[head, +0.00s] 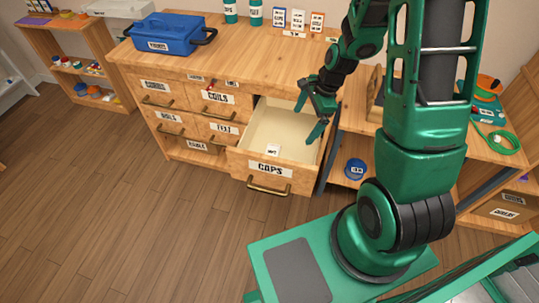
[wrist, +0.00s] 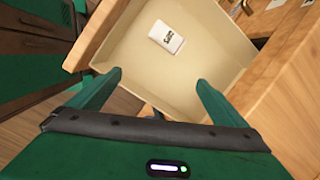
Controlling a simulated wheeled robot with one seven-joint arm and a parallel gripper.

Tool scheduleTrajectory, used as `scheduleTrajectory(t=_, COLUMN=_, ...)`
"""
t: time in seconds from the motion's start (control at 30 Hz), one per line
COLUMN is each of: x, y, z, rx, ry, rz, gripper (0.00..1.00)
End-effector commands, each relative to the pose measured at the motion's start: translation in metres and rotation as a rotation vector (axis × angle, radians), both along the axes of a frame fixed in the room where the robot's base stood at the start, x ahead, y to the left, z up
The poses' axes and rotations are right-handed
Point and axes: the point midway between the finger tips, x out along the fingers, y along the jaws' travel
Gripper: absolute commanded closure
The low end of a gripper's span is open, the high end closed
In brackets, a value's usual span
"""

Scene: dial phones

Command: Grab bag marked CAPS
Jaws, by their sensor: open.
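A small white bag (head: 273,150) with dark lettering lies inside the open drawer (head: 268,175), near its front panel marked CAPS. In the wrist view the bag (wrist: 167,36) lies flat on the drawer's cream floor (wrist: 135,60), its print too small to read surely. My gripper (head: 312,118) is above the right part of the open drawer, with its fingers pointing down. In the wrist view my gripper (wrist: 155,80) has its two green fingers spread apart with nothing between them. The bag is beyond the fingertips and apart from them.
The drawer's walls rise around the bag. A blue toolbox (head: 165,34) stands on the wooden cabinet top, with teal canisters (head: 255,12) and small labelled packs (head: 298,20) behind. Closed drawers (head: 168,122) are to the left. A blue round item (head: 354,169) sits on a shelf at right.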

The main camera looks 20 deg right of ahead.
Motion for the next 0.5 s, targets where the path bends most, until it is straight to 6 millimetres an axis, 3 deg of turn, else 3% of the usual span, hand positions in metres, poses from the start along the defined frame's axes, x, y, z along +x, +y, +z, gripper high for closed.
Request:
scheduleTrajectory(t=0.03, x=0.005, y=0.008, z=-0.018, rx=0.029, ry=0.015, rz=-0.059, gripper=0.03)
scheduleTrajectory(t=0.2, x=0.022, y=0.033, z=-0.060, rx=0.127, ry=0.043, rz=-0.268, gripper=0.03)
scheduleTrajectory(t=0.5, x=0.033, y=0.051, z=-0.094, rx=0.206, ry=0.071, rz=-0.437, gripper=0.03)
